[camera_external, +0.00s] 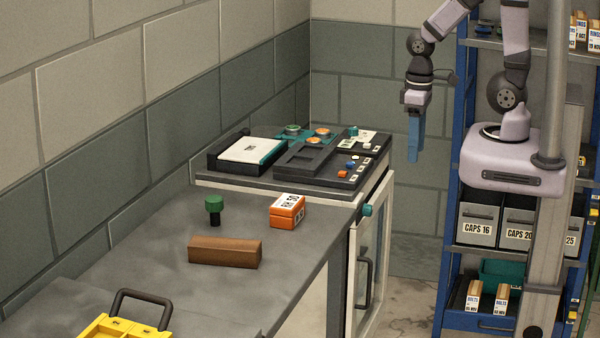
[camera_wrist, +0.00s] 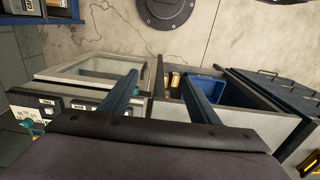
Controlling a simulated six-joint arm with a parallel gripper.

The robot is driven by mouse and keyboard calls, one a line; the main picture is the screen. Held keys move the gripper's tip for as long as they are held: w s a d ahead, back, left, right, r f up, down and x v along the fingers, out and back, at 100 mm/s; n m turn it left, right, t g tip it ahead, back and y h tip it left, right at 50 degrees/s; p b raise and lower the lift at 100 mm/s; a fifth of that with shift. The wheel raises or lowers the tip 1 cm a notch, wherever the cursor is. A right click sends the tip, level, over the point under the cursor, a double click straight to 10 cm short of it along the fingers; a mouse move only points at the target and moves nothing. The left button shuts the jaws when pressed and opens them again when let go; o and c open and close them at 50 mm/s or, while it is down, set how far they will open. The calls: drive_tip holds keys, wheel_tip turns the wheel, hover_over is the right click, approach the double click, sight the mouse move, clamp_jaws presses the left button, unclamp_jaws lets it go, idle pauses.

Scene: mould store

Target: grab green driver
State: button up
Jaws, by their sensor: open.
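The green driver (camera_external: 214,208) stands upright on the grey worktop (camera_external: 130,265), green knob up and dark shaft down. My gripper (camera_external: 414,158) hangs with blue fingers pointing down, off the worktop's right side and well apart from the driver. In the wrist view its two fingers (camera_wrist: 165,92) are spread with nothing between them. The driver does not show in the wrist view.
Beside the driver are an orange box (camera_external: 287,211) and a brown block (camera_external: 224,252). A yellow case (camera_external: 125,328) is at the front. A panel with a white pad (camera_external: 250,150) stands behind. A blue shelf rack (camera_external: 448,180) is at right.

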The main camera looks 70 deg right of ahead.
drive_tip(key=w+a+f+t+b, duration=0.1)
drive_tip(key=w+a+f+t, duration=0.15)
drive_tip(key=w, duration=0.45)
drive_tip(key=w+a+f+n+t+y, duration=0.1)
drive_tip(key=w+a, duration=0.2)
drive_tip(key=w, duration=0.4)
drive_tip(key=w+a+f+t+b, duration=0.1)
drive_tip(key=w+a+f+t, duration=0.15)
drive_tip(key=w, duration=0.35)
drive_tip(key=t+b, duration=0.2)
drive_tip(key=t, duration=0.5)
approach(221, 198)
drive_tip(key=shift+w+a+f+n+y, duration=0.15)
drive_tip(key=shift+w+f+n+y, duration=0.2)
drive_tip(key=shift+w+f, duration=0.4)
drive_tip(key=shift+p+x, duration=0.75)
drive_tip(key=shift+x, duration=0.25)
drive_tip(key=shift+w+r, duration=0.1)
drive_tip(key=shift+w+p, duration=0.85)
drive_tip(key=shift+d+p+x, duration=0.2)
drive_tip(key=shift+p+x, duration=0.4)
drive_tip(key=shift+x, duration=1.2)
drive_tip(key=shift+s, duration=0.1)
drive_tip(key=shift+c, duration=0.7)
drive_tip(key=c, duration=1.1)
